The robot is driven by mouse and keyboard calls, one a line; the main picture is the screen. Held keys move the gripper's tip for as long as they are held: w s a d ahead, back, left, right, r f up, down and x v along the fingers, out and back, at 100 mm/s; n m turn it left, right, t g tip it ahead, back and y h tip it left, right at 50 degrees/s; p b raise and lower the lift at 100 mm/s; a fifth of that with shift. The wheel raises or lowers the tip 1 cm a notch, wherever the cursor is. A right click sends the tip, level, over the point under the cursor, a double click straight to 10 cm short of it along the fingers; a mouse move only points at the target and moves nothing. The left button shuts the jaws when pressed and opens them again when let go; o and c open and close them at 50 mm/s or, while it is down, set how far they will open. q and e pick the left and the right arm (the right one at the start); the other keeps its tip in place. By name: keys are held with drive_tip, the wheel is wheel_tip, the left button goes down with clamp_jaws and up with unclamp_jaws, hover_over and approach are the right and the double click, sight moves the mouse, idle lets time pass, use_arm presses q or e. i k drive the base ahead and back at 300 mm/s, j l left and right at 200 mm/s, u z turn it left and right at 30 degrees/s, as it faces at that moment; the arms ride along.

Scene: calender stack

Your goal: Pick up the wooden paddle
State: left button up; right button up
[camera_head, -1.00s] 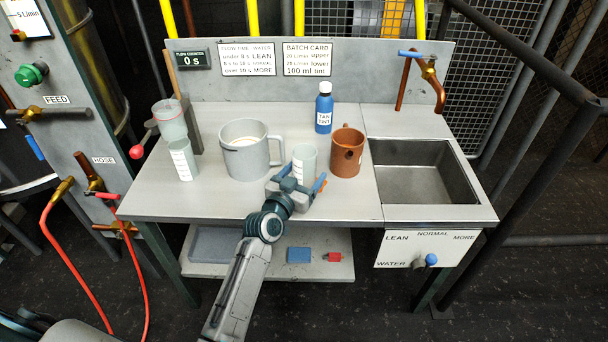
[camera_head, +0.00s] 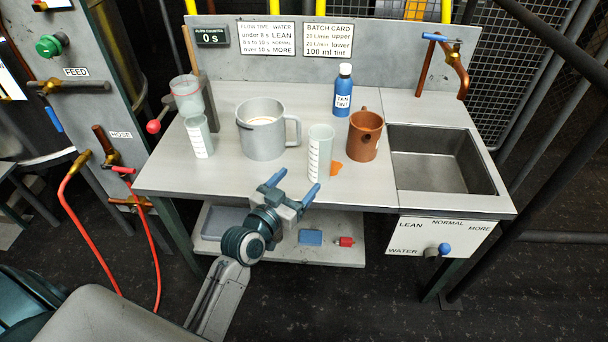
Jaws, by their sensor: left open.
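A narrow upright strip of brown wood (camera_head: 201,62) stands at the back left of the bench, behind the funnel cup's stand. It looks like the paddle's handle; its lower part is hidden. My left gripper (camera_head: 294,186) is at the bench's front edge, with its two blue fingers spread apart and nothing between them. It is in front of the grey pot and the clear measuring cylinder, well away from the wooden strip. My right gripper is not in view.
A grey pot (camera_head: 262,135), a measuring cylinder (camera_head: 319,155), a brown mug (camera_head: 364,138) and a blue tint bottle (camera_head: 343,95) stand on the bench (camera_head: 235,175). A funnel cup (camera_head: 188,96) hangs above a beaker (camera_head: 199,140). A sink (camera_head: 437,165) is at right.

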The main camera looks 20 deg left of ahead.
sight(185, 28)
drive_tip(key=u, duration=1.3)
